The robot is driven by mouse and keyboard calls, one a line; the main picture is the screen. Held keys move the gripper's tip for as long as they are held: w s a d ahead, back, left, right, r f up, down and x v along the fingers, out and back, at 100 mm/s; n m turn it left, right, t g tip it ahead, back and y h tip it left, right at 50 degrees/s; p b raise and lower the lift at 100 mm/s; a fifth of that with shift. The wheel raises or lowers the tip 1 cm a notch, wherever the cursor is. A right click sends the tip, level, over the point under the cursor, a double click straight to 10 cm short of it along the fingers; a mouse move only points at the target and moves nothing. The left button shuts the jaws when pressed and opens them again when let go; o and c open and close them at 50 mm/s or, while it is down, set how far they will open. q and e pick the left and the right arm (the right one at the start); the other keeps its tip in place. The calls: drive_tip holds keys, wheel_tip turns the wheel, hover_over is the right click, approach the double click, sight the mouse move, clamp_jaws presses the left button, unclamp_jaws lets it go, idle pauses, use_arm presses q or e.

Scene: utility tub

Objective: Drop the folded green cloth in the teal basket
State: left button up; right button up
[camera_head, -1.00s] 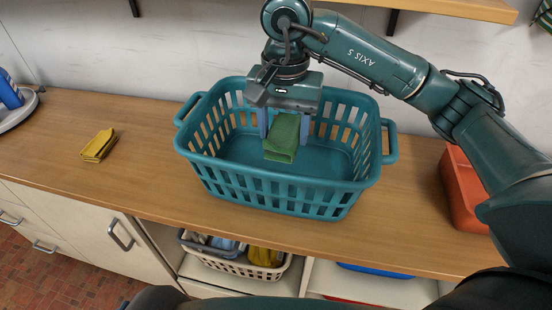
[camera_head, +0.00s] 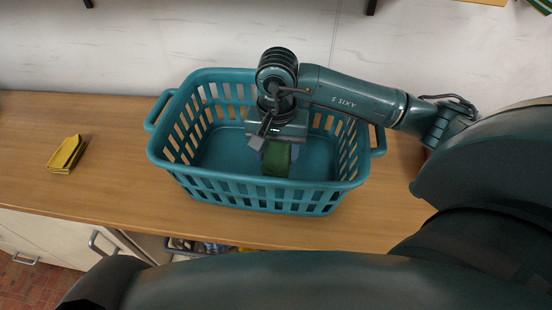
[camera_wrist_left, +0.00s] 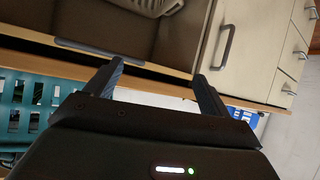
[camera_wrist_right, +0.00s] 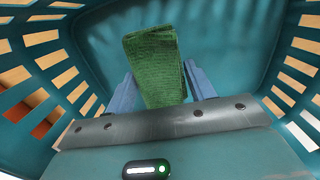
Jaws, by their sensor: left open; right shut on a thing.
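The teal basket (camera_head: 255,193) stands on the wooden counter, open at the top, with slotted walls. My right gripper (camera_head: 276,160) is down inside the basket, shut on the folded green cloth (camera_head: 277,158). In the right wrist view the green cloth (camera_wrist_right: 155,62) sits between the two blue fingers (camera_wrist_right: 157,92), with the basket's walls around it. Whether the cloth touches the basket floor I cannot tell. My left gripper (camera_wrist_left: 158,88) is open and empty in the left wrist view, in front of the counter and cabinets. It is not seen in the head view.
A folded yellow cloth (camera_head: 66,154) lies on the counter (camera_head: 110,190) left of the basket. The counter between them is clear. Cabinet fronts (camera_head: 40,235) are below the counter, and a shelf bracket is on the wall above.

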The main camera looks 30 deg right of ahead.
wheel_tip(320, 180, down, 3)
drive_tip(key=shift+f, duration=0.15)
drive_tip(key=shift+f+b, duration=0.65)
drive_tip(key=o, duration=0.9)
use_arm(q)
drive_tip(key=shift+d+f, duration=0.15)
drive_tip(key=shift+d, duration=0.05)
use_arm(e)
drive_tip(key=shift+o, duration=0.3)
